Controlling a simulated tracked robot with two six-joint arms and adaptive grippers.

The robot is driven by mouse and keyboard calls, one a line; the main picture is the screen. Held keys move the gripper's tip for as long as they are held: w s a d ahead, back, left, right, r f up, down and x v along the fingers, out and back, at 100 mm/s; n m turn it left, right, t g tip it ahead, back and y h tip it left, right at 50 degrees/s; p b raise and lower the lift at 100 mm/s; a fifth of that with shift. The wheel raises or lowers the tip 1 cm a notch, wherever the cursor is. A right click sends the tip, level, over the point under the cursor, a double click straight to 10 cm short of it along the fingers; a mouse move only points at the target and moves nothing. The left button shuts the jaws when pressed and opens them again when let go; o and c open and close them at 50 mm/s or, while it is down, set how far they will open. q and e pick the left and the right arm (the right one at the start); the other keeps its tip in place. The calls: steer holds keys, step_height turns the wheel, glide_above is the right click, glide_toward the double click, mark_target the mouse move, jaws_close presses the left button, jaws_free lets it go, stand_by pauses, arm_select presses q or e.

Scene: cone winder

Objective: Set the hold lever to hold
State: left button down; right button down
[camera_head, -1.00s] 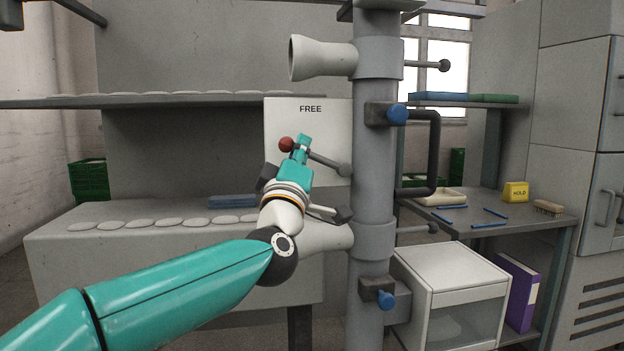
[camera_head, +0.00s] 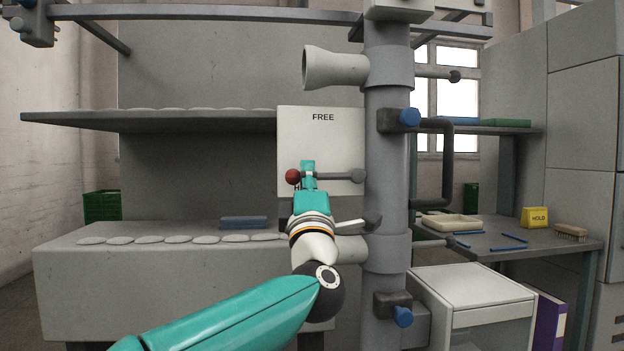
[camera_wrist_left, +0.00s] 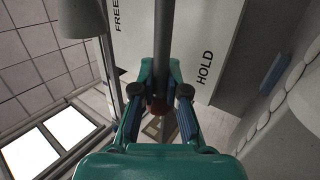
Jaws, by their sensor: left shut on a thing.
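The hold lever (camera_head: 332,175) is a grey rod with a dark red ball at its left end, lying about level in front of a pale plate (camera_head: 342,140) marked FREE at the top. Its right end meets a grey pivot by the column. My left gripper (camera_head: 308,172) is shut on the lever, just right of the ball. In the left wrist view, the lever (camera_wrist_left: 163,50) runs between the fingers (camera_wrist_left: 160,95), with the red ball partly hidden behind them. The plate's HOLD mark shows there, right of the lever, and FREE on the left. My right gripper is out of view.
A grey column (camera_head: 386,210) with blue-knobbed fittings stands right of the plate. A pale horn (camera_head: 335,67) juts left above it. A side table (camera_head: 480,240) holds a yellow HOLD block (camera_head: 534,217), a brush and blue sticks. A long shelf (camera_head: 150,120) is at left.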

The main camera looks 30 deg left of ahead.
arm_select(q)
steer(key=shift+a+f, duration=0.1)
steer(key=shift+f, duration=0.05)
steer(key=c, duration=1.2)
jaws_free()
steer(key=shift+w, duration=0.1)
steer(key=v, duration=1.2)
steer(key=shift+a, duration=0.1)
